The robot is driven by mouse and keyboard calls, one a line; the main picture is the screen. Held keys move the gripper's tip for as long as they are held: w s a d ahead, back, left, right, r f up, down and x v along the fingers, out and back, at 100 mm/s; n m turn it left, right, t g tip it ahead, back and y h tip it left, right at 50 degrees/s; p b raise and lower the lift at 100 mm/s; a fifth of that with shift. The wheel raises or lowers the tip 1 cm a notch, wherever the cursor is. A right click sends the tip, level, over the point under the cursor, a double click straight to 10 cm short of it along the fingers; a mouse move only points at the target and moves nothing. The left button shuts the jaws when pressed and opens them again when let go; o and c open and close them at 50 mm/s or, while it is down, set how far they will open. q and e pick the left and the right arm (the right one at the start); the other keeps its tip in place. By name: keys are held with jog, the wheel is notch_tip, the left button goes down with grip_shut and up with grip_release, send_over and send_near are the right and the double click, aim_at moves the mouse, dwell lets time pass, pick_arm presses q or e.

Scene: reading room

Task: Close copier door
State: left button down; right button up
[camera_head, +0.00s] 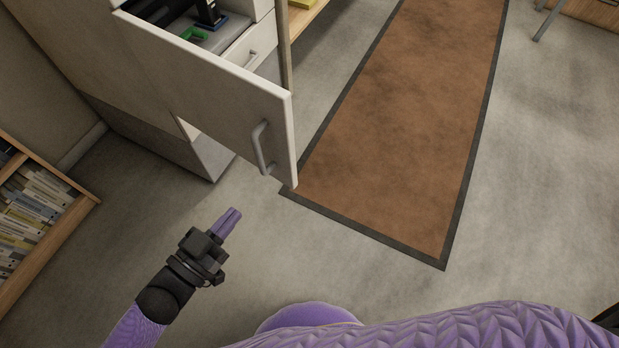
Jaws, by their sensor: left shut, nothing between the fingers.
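The copier door (215,92) is a pale panel standing open, swung out from the copier (120,62) toward the right. A grey bar handle (262,148) sits near its free edge, on the face toward me. My left gripper (233,219) has purple fingers, which are shut and empty. It is over the floor, below and left of the handle in the picture, apart from the door. My right gripper is not in view.
Behind the door, the open interior shows a green part (193,34) and a white drawer front (250,47). A brown mat with a dark border (400,120) lies to the right. A bookshelf (50,240) stands at left. The floor around my left gripper is clear.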

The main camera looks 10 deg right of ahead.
pick_arm(q)
jog(key=b, duration=0.5)
send_near(286, 151)
jog(key=x, duration=0.6)
jog(key=shift+w+d+f, duration=0.2)
jog(key=shift+w+d, duration=0.05)
jog(key=shift+w+d+r, duration=0.1)
jog(key=shift+w+d, duration=0.15)
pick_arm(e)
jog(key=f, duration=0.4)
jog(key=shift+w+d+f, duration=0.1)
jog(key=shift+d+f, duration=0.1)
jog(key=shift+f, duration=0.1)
